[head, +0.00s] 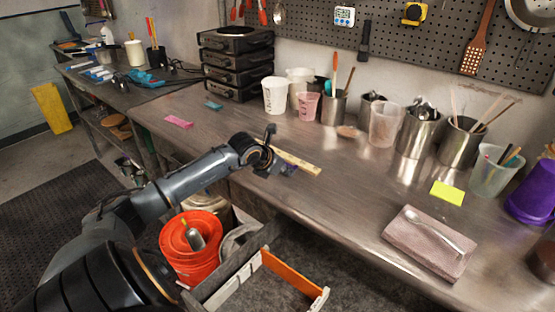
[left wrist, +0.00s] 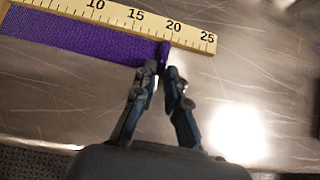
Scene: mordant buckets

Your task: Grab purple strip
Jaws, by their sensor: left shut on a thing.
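The purple strip (left wrist: 85,40) is a flat woven band lying along the lower edge of a yellow ruler in the left wrist view. My left gripper (left wrist: 166,70) is shut on the strip's right end, which bunches up between the fingertips near the 20 mark. In the head view my left gripper (head: 284,168) is low over the front edge of the metal bench, beside the ruler (head: 304,165). There the arm and gripper hide most of the strip. My right gripper is not in view.
The metal bench (head: 350,185) is clear around the ruler. White cups (head: 275,97) and steel containers (head: 418,134) stand behind. A folded cloth (head: 425,252) with a spoon lies at right. Below are an orange bucket (head: 190,262) and an open drawer (head: 290,272).

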